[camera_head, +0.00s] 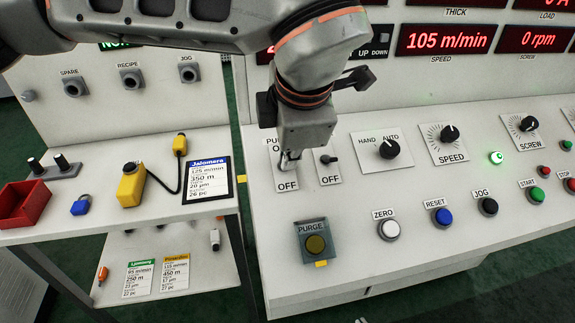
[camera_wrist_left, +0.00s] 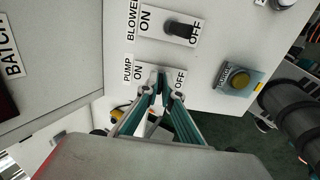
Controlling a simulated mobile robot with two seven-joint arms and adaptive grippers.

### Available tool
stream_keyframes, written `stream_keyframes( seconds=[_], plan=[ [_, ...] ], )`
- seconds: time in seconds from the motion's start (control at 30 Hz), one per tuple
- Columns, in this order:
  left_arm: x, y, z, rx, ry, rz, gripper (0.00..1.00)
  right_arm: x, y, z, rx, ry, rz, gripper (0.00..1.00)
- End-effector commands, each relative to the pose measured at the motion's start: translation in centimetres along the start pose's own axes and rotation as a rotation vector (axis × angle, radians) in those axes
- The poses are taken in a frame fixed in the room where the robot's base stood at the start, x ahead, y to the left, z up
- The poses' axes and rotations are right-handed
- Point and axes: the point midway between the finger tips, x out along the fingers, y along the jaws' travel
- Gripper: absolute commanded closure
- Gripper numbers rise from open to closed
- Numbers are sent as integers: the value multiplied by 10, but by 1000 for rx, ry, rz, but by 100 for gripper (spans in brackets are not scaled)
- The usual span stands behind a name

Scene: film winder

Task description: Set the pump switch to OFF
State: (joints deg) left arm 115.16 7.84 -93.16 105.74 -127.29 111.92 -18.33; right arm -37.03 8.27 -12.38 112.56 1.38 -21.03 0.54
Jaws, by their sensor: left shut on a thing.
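The pump switch's white plate (camera_head: 283,184) is on the sloping control panel, with OFF readable at its lower end; my left gripper (camera_head: 288,160) covers the rest in the head view. In the left wrist view the PUMP plate (camera_wrist_left: 148,72) shows ON at left and OFF at right. My left gripper (camera_wrist_left: 166,90) is there with its fingertips closed together at the plate, between the two words. It is shut on the pump switch lever, which the fingers hide, so its exact position cannot be told. My right gripper is in neither view.
The blower switch (camera_head: 328,159) stands close to the right of the gripper. The HAND/AUTO knob (camera_head: 389,148) is farther right. The yellow purge button (camera_head: 315,244) is below. A side table at left holds a red tray (camera_head: 22,204) and a yellow device (camera_head: 131,185).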

Motion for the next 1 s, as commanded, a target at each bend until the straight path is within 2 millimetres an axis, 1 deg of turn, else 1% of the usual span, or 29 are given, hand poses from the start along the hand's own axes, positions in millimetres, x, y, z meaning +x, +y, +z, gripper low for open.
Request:
stream_keyframes(
  seconds=[0.03, 0.2, 0.27, 0.47, 0.6, 0.8, 1.0],
  plan=[
    [7, -5, 0, 7, 1, 44, 100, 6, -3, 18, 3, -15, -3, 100],
    [7, -11, 0, 7, 3, 187, 100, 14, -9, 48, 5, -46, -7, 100],
    [7, -13, 0, 7, 3, 233, 100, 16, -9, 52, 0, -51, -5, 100],
    [7, -17, 0, 6, 4, 358, 100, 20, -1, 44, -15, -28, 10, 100],
    [6, -18, 0, 4, 2, 418, 100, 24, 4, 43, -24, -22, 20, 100],
    [6, -19, 0, 2, 2, 464, 100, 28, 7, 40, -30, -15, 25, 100],
    [5, -19, 0, 1, 2, 476, 100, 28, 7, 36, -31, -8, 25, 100]
  ],
)
